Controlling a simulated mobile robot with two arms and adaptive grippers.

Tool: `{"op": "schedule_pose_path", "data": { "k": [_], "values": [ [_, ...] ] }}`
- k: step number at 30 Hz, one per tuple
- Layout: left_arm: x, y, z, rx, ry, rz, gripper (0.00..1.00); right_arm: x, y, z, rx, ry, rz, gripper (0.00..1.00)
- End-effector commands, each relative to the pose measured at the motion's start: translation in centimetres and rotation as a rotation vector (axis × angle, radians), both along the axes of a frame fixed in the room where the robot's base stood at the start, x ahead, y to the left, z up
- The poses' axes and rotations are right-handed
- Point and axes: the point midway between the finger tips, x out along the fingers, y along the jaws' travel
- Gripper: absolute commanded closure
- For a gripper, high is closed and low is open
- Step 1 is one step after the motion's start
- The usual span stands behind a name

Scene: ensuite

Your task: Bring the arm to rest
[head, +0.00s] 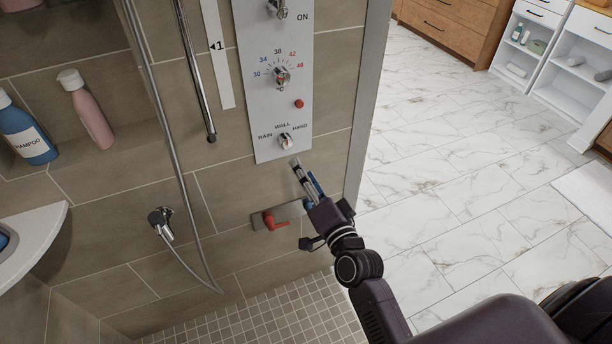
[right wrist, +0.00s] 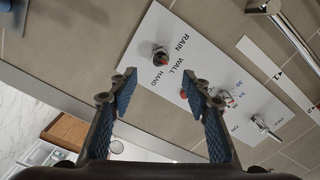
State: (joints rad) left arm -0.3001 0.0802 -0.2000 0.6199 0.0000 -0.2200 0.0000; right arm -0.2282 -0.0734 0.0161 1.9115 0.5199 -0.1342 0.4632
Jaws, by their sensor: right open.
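My right arm reaches in from the lower right in the head view. Its gripper (head: 304,178) is in front of the tiled shower wall, just below the RAIN/WALL/HAND knob (head: 285,141) on the white control panel (head: 262,104). In the right wrist view the gripper (right wrist: 164,90) is open, with nothing between its blue-padded fingers. The same knob (right wrist: 160,55) shows beyond the fingertips, apart from them. My left gripper is not in view.
A red lever (head: 272,222) on a metal plate sits on the wall behind the gripper. A hand-shower hose (head: 185,200) hangs at left. Bottles (head: 88,112) stand in a niche. The marble floor (head: 450,140) to the right is largely clear.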

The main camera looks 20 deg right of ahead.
Motion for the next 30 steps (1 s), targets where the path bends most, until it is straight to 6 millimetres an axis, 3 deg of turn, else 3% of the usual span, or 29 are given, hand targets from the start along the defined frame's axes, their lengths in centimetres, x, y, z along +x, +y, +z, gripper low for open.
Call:
{"op": "schedule_pose_path", "data": {
  "k": [20, 23, 25, 30],
  "values": [
    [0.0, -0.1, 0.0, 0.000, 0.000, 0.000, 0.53, -0.7, 0.1, -0.5, -0.005, 0.009, 0.002, 0.56],
    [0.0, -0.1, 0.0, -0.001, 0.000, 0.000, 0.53, -0.8, 0.5, -3.3, -0.039, 0.059, 0.014, 0.56],
    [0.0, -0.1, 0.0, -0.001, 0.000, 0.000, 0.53, -1.1, 1.1, -6.9, -0.085, 0.123, 0.032, 0.56],
    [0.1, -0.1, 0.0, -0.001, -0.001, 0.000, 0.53, -4.1, 2.7, -19.0, -0.254, 0.339, 0.112, 0.56]
  ]
}}
